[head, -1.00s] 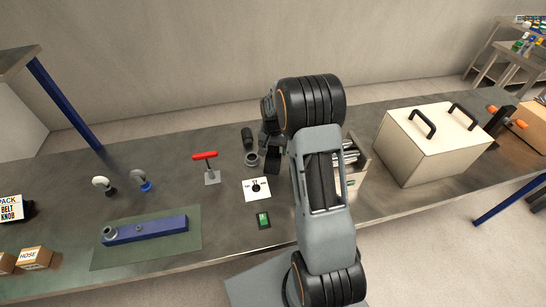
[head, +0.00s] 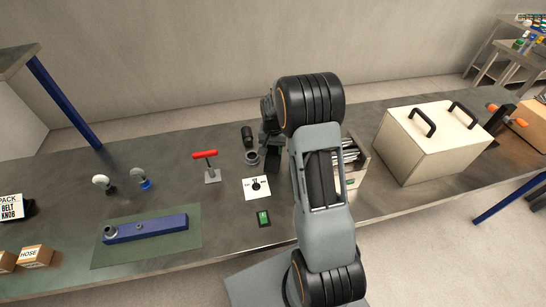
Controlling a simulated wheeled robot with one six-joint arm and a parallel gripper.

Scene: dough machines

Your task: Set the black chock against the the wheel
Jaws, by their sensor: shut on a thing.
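My gripper (head: 271,158) points down over the middle of the bench, left of my arm's large black joint. It is dark, small and partly hidden by my arm. It is shut on a dark thing, which blends with the fingers; its shape is not clear, and I cannot confirm it is the black chock. No wheel can be told for certain in the head view. A short black cylinder (head: 247,134) and a grey ring-shaped part (head: 252,158) stand just left of my gripper.
A red-handled lever (head: 206,156) stands to the left, with a white dial card (head: 256,188) and a green-faced switch (head: 263,218) nearer. A blue bar lies on a green mat (head: 108,257). A large cream box (head: 440,145) and an open bin (head: 358,172) stand right.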

